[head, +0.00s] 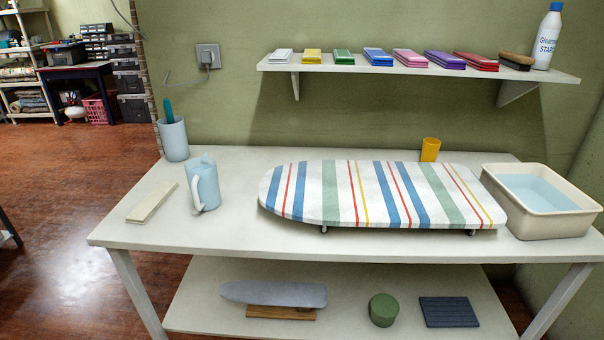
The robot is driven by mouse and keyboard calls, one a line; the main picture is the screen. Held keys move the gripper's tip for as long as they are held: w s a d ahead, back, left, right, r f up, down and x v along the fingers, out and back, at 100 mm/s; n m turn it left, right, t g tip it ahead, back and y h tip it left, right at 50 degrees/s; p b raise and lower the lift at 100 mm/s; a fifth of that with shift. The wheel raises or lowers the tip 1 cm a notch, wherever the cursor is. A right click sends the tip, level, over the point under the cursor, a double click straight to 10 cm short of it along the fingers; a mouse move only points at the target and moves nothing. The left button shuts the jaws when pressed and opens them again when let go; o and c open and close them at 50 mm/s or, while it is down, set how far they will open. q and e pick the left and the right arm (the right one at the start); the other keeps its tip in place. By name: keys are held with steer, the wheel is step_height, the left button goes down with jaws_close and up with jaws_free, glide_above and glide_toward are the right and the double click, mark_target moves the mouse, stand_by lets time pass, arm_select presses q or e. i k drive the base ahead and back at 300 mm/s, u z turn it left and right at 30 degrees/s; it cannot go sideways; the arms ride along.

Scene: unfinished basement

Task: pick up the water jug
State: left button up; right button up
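The water jug (207,186) is light blue with a white handle. It stands upright on the white table (230,236), left of the striped ironing board (375,194). Its handle is on its lower left side, toward the front. Nothing touches the jug. Neither of my grippers shows in the head view.
A light blue cup (173,139) holding a teal item stands behind the jug. A cream flat block (152,201) lies to its left. A wall shelf (420,70) hangs above. The table's front left is clear.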

mark_target(201, 172)
steer(key=k, duration=0.5)
steer(key=u, duration=1.7)
steer(key=i, duration=1.45)
steer(key=z, duration=2.25)
